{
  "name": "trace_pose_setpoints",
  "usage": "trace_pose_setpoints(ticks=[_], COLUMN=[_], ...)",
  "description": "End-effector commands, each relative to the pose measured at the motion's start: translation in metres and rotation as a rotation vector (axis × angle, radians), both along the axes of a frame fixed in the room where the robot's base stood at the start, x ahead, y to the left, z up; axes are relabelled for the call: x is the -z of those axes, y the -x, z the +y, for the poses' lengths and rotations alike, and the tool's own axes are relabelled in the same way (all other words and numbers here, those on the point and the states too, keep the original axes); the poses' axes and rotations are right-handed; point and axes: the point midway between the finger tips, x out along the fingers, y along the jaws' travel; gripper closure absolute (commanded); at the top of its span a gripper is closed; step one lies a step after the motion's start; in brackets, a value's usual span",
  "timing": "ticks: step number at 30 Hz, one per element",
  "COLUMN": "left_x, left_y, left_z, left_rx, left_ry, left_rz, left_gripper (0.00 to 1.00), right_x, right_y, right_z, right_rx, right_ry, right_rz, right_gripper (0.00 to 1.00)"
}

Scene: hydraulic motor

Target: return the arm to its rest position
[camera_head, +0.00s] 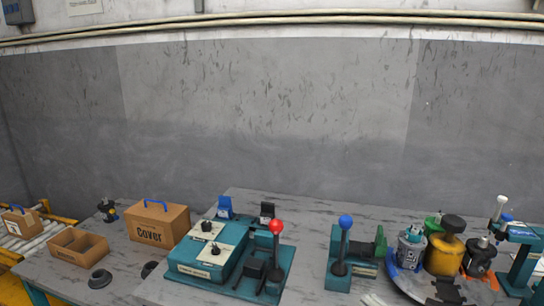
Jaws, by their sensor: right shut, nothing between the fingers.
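My right gripper (447,291) shows only as a small dark shape at the bottom edge, in front of the round turntable. Its fingers are shut with nothing between them, and most of it and its arm lie outside the picture. My left gripper is not in view. No held object shows.
A teal fixture (205,262) with a red-knobbed lever (276,228) stands mid-table. A blue-knobbed lever fixture (345,224) stands right of it. The turntable (405,283) carries several parts, including a yellow cylinder (443,258). A Cover box (158,222) and open box (77,247) stand left.

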Motion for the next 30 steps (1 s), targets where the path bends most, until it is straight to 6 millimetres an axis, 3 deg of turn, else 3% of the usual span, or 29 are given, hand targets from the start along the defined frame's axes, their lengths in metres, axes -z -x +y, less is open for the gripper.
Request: trace_pose_setpoints(ticks=[5,11,17,21,30], left_x=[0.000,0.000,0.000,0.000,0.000], left_y=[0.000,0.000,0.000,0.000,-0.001], left_z=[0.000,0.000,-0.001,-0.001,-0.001], left_rx=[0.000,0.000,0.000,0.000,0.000], left_ry=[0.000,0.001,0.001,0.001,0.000], left_rz=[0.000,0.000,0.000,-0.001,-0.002], left_gripper=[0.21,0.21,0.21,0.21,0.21], right_x=[0.031,0.076,0.121,0.145,0.165], right_y=[0.008,0.040,0.100,0.152,0.243], right_z=[-0.004,-0.013,-0.013,-0.007,0.010], right_rx=[0.228,0.463,0.666,0.783,0.926], right_ry=[-0.143,-0.273,-0.376,-0.422,-0.459], right_rz=[0.211,0.490,0.809,1.034,1.384], right_gripper=[1.00,1.00,1.00,1.00,1.00])
